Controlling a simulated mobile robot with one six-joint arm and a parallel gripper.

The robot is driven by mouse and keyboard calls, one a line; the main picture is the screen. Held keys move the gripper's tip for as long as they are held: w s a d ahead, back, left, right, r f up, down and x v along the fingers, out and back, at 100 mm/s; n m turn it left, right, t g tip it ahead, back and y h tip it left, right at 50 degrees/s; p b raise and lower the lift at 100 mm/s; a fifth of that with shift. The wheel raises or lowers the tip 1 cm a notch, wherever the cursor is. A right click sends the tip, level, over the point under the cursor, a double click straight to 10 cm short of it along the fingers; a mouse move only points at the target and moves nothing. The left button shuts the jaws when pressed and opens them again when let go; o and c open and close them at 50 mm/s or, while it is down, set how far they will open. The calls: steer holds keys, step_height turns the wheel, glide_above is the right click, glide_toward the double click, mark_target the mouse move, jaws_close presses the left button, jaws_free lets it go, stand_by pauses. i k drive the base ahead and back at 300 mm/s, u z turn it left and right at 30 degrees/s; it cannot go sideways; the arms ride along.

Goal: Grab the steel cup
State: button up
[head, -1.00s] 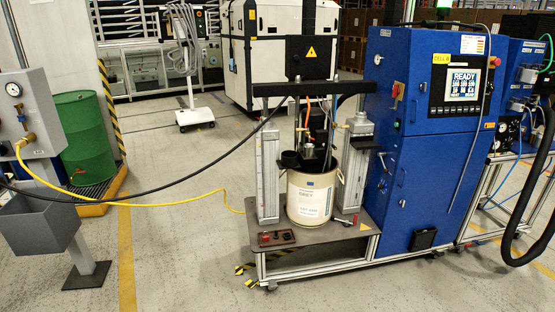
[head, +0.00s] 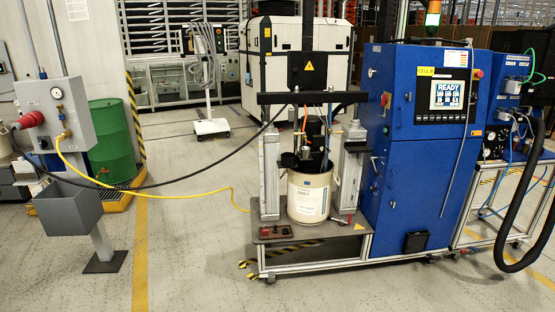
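I cannot make out a steel cup for certain in the head view. A small dark cup-shaped part (head: 289,160) sits at the upper left of the cream drum (head: 308,196), too small to tell its material. A small grey piece (head: 354,126) tops the pump's right column; I cannot tell what it is. The drum stands upright on the pump's low platform, between two grey columns, under a black crossbar (head: 312,98). My gripper is not in view.
A blue cabinet (head: 415,180) stands right of the drum. A grey post with a box and bin (head: 68,207) stands at left, before a green drum (head: 110,142). A yellow hose (head: 165,196) and black cable run to the pump. The front floor is clear.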

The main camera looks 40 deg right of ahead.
mark_target(304, 151)
steer(key=z, duration=0.45)
steer(key=i, duration=1.4)
steer(key=u, duration=0.8)
steer(key=k, duration=0.9)
steer(key=z, duration=0.2)
